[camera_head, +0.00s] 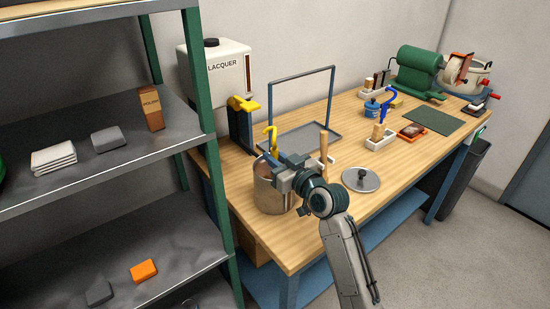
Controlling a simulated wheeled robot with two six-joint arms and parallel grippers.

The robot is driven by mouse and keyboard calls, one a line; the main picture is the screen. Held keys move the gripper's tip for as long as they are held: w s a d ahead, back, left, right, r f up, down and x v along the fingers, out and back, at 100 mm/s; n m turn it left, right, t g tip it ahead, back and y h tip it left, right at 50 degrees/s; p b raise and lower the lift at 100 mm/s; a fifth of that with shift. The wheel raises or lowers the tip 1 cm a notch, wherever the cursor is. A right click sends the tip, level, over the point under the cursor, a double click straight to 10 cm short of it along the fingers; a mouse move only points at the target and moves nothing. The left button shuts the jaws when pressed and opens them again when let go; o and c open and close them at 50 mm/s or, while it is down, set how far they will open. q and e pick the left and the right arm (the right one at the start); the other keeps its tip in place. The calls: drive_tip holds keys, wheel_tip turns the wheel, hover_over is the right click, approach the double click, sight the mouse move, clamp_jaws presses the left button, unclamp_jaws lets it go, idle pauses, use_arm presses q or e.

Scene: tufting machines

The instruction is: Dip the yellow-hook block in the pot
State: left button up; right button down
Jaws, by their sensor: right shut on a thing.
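The metal pot (268,194) stands on the near left part of the wooden bench. The yellow hook (271,138) of the yellow-hook block rises above the pot's mouth. My right gripper (276,168) is over the pot's rim, shut on the yellow-hook block just below the hook. The block's body is hidden by the gripper and the pot wall, so I cannot tell how deep it sits. My left gripper is not in view.
A grey lid (361,180) lies right of the pot. A wooden handle (323,146) stands upright beside my gripper. A blue frame (270,104) stands behind. A shelf rack (205,90) fills the left.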

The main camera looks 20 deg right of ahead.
drive_tip(key=shift+r+p, duration=0.55)
drive_tip(key=shift+r, duration=0.3)
drive_tip(key=shift+r+p, duration=0.55)
drive_tip(key=shift+r, duration=0.05)
drive_tip(key=shift+r+p, duration=4.05)
drive_tip(key=shift+r, duration=0.8)
